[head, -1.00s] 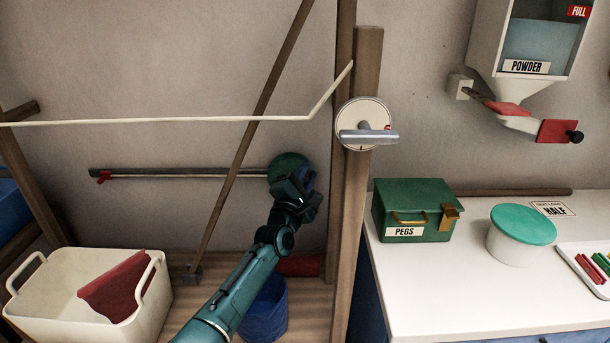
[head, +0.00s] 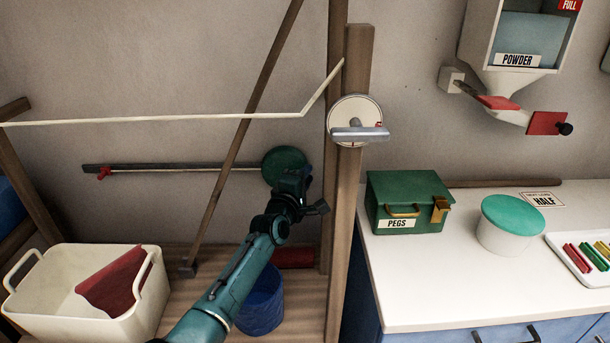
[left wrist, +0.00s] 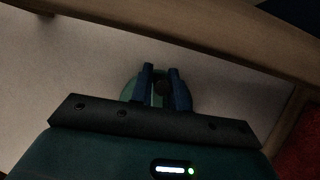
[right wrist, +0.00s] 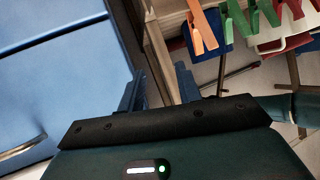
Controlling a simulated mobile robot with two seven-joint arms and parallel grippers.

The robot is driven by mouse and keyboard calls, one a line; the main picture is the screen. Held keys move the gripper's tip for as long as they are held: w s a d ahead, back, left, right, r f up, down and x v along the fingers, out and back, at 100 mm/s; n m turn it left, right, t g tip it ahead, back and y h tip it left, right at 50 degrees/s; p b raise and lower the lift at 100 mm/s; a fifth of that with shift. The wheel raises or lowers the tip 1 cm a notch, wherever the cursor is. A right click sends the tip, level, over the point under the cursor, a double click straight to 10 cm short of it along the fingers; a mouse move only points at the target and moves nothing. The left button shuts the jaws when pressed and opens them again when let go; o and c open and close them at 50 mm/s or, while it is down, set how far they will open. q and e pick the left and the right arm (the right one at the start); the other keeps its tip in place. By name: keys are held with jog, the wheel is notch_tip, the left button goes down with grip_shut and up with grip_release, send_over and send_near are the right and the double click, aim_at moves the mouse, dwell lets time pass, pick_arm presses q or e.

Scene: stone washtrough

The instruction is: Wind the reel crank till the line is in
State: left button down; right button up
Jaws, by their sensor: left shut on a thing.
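A dark green round reel (head: 283,163) sits on the wall at the right end of a long horizontal rail. A pale line (head: 190,170) runs along the rail from a red tag (head: 104,173) near its left end to the reel. My left gripper (head: 296,182) is in front of the reel's lower right side. In the left wrist view, its fingers are around a dark crank knob (left wrist: 163,88), with the green reel (left wrist: 131,92) behind. The crank arm is mostly hidden. My right gripper (right wrist: 158,92) shows only in the right wrist view, its fingers apart with nothing between them.
A wooden post (head: 350,200) stands close right of my left gripper and bears a white disc (head: 345,107) with a grey handle. A diagonal brace (head: 222,165) crosses the rail. A blue bucket (head: 260,305) and white basket (head: 45,297) stand below. A counter (head: 425,280) is at right.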

dwell(0.3)
pick_arm(q)
jog(key=c, duration=1.4)
grip_release()
pick_arm(e)
jog(key=shift+r, duration=0.25)
